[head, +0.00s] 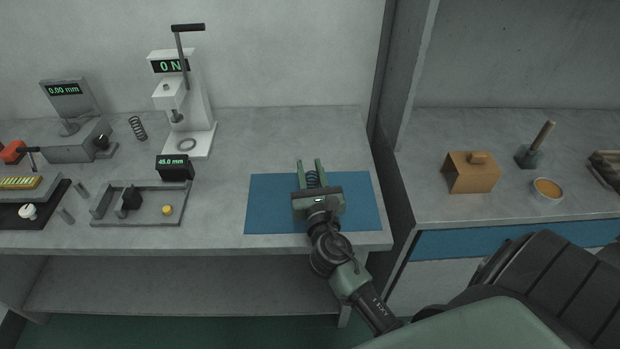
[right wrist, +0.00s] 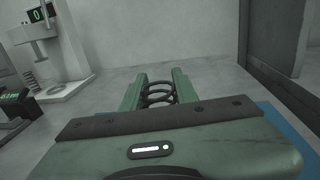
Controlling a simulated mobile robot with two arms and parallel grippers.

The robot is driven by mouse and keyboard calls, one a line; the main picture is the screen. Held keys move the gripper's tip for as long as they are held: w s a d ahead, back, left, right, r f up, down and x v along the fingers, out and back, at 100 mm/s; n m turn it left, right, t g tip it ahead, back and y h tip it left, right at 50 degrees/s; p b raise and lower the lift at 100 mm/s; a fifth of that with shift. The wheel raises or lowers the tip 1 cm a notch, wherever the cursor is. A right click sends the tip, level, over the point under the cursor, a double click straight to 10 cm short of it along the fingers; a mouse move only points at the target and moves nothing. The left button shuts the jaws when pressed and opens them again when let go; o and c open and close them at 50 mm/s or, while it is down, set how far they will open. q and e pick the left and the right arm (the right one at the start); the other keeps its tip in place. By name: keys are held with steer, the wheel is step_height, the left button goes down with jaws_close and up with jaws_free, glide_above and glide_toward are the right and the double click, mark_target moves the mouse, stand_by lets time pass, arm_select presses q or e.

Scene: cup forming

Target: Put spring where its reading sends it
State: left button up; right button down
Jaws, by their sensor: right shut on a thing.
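My right gripper (head: 311,174) is above the blue mat (head: 263,205), shut on a dark coil spring (head: 313,180). In the right wrist view the spring (right wrist: 158,95) sits between the two green fingers (right wrist: 156,86). A second coil spring (head: 138,128) stands on the bench left of the white lever press (head: 201,100), whose display reads 0 N. A grey measuring fixture (head: 140,206) has a display (head: 174,162) reading 45.0 mm. A grey instrument (head: 72,140) at the left shows 0.00 mm. My left gripper is not in view.
Small pins (head: 66,215), a white knob (head: 28,211) and a black tray (head: 40,207) lie at the left. A second bench at the right carries a brown box (head: 471,175), a bowl (head: 546,191) and a handled tool (head: 535,148). A grey partition divides the benches.

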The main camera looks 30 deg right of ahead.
steer(key=shift+f, duration=0.7)
steer(key=shift+f, duration=0.2)
steer(key=c, duration=1.1)
jaws_free()
steer(key=shift+r, duration=0.15)
